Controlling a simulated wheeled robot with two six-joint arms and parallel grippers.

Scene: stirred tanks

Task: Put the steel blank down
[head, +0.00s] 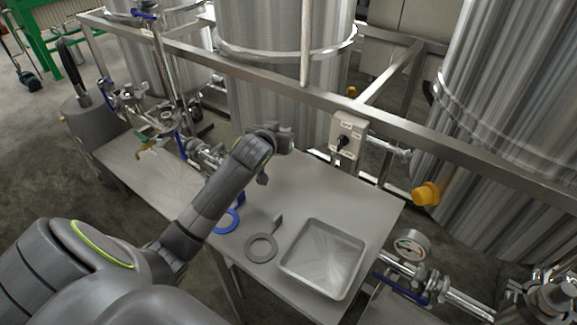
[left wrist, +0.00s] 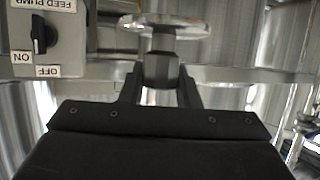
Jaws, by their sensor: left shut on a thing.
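My left gripper (head: 283,141) is above the back of the steel table, facing the frame rail. In the left wrist view its two dark fingers (left wrist: 160,82) are shut on a dark, angular grip part. A shiny round disc, the steel blank (left wrist: 160,22), shows at the end of that part, seen nearly edge-on. It is held off the table. I cannot make out the blank in the head view, where my wrist hides the fingertips. My right gripper is not in view.
On the table (head: 310,190) lie a grey ring with a tab (head: 262,248), a blue ring (head: 228,222) and an empty metal tray (head: 322,262). A feed pump switch box (head: 347,137) is on the rail behind. The tabletop between box and tray is clear.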

